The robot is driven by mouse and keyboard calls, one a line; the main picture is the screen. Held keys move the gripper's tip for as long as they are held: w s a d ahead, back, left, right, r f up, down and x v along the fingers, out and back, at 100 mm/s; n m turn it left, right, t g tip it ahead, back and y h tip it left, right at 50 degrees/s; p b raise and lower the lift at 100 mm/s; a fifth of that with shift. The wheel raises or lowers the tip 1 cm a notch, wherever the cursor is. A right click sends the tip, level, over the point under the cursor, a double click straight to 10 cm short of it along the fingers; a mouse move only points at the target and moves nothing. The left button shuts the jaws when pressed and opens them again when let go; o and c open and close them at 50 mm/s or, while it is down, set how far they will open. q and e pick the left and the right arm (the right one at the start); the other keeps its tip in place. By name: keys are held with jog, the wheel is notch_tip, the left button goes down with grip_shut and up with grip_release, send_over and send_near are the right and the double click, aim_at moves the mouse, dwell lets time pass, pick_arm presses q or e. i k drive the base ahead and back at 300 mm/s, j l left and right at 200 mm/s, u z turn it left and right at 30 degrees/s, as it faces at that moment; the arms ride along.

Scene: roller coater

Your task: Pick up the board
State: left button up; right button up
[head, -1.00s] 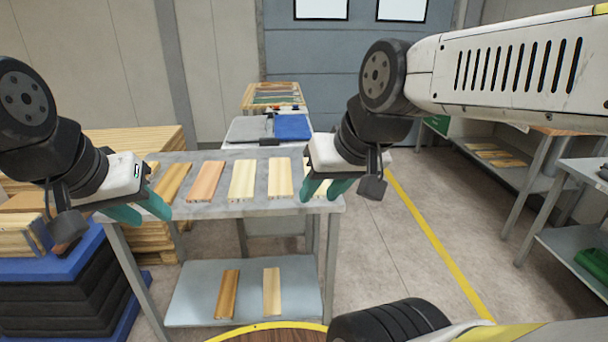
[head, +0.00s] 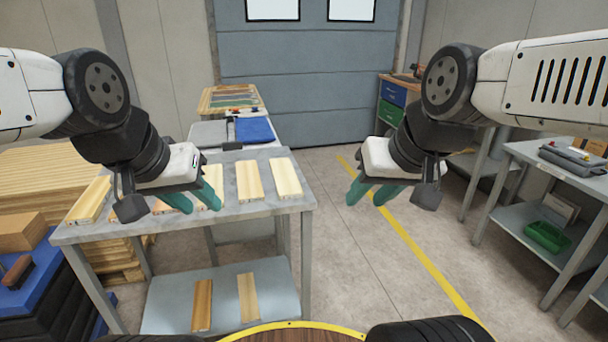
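Several wooden boards lie in a row on the grey table (head: 240,210). They include a pale board at the left end (head: 90,201), another pale board (head: 250,181) and one at the right end (head: 285,178). My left gripper (head: 197,200) has its green fingers apart and empty, over the table's front part. It partly hides the boards behind it, and I cannot tell whether it touches one. My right gripper (head: 371,194) is open and empty, to the right of the table with floor behind it. Which board is meant is not clear.
Two boards, one brown (head: 202,305) and one pale (head: 248,297), lie on the lower shelf. Blue and black stacked mats (head: 60,300) stand at the left. A workbench (head: 545,165) stands at the right. Floor between table and workbench is clear.

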aim_at(288, 185)
jog(key=i+j+u, duration=0.15)
jog(key=i, duration=0.3)
jog(key=i+j+u, duration=0.15)
jog(key=i, duration=0.35)
